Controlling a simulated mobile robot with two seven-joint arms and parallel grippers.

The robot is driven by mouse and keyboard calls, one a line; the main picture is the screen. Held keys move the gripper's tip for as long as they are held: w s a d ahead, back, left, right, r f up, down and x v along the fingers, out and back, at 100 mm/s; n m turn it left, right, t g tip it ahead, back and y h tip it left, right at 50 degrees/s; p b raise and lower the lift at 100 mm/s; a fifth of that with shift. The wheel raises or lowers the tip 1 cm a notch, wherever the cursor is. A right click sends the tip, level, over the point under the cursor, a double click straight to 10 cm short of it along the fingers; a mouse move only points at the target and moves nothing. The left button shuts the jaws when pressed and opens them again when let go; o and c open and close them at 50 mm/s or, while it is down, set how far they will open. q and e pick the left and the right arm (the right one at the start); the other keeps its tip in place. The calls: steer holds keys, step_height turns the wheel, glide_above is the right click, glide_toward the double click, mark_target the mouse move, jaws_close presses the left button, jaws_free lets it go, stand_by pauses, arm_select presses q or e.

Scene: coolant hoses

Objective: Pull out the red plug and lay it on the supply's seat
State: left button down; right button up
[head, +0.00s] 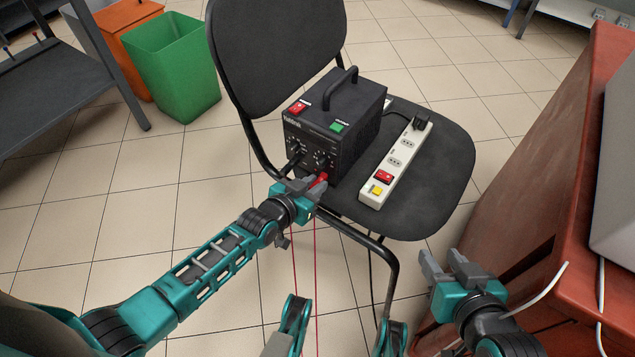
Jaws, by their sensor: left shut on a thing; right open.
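The power supply (350,123) is a black box with a top handle, standing on the black seat (446,170) of a chair. A black plug (297,162) sits in its front face. The red plug (322,179) is at the lower right of that face, and my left gripper (306,187) is shut on it. The fingers partly hide it, so I cannot tell whether it is still in its socket. Red leads (294,255) hang down from there. My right gripper (445,268) is open and empty, in front of the seat at the right.
A white power strip (396,160) with a red switch and a black plug lies on the seat beside the supply. A red-brown cabinet (545,150) stands at right. A green bin (176,65) and a dark shelf (65,75) are at left. The seat's right part is clear.

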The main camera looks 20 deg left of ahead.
arm_select(q)
steer(key=s+a+p, duration=0.2)
steer(key=s+p, duration=0.1)
steer(key=s, duration=0.2)
steer(key=shift+s, duration=0.35)
stand_by(1.1)
